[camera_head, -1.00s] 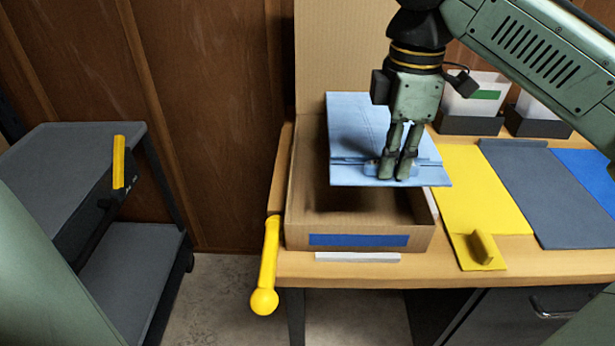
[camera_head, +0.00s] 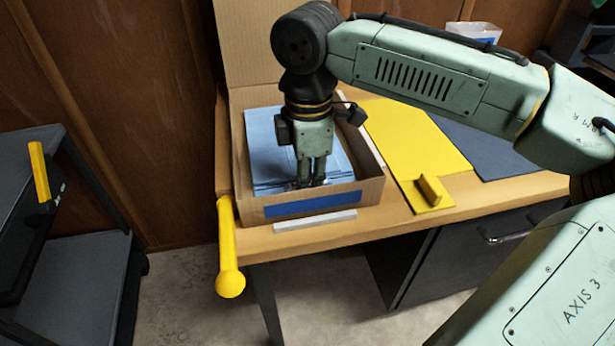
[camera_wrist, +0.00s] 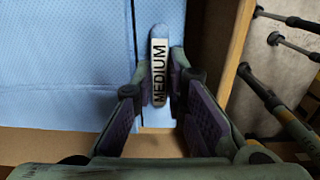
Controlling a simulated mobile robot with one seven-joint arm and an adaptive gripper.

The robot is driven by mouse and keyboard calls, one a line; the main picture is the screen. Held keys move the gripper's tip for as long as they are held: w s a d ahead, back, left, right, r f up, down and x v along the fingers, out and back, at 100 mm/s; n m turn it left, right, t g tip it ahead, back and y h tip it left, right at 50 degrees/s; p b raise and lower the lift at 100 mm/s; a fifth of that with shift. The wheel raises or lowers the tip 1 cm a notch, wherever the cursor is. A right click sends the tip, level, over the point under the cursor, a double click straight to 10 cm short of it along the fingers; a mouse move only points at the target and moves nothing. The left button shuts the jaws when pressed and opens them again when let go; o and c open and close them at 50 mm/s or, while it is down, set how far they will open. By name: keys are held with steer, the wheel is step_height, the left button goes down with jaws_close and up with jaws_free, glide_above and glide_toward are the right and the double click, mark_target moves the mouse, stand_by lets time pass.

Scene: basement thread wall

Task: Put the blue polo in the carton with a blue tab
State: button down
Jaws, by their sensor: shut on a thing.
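The folded light-blue polo (camera_head: 268,137) lies flat inside the open carton (camera_head: 366,194), within its walls. The carton has a blue tab (camera_head: 313,204) on its front wall. My gripper (camera_head: 311,184) reaches down into the carton near the front wall. It is shut on the polo's near edge. In the wrist view the fingers (camera_wrist: 160,105) close on a strip with a "MEDIUM" label (camera_wrist: 159,72), and the polo (camera_wrist: 70,60) spreads out beyond them. The front wall hides the fingertips in the head view.
A yellow folding board (camera_head: 415,140) and a dark grey one (camera_head: 480,149) lie right of the carton. A yellow handle with a ball end (camera_head: 229,250) sticks out at the bench's left front corner. A dark cart (camera_head: 75,270) stands at left.

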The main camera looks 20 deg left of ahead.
steer(key=c, duration=1.9)
jaws_free()
steer(key=shift+f, duration=0.1)
step_height(320, 180, up, 12)
steer(key=shift+s, duration=0.1)
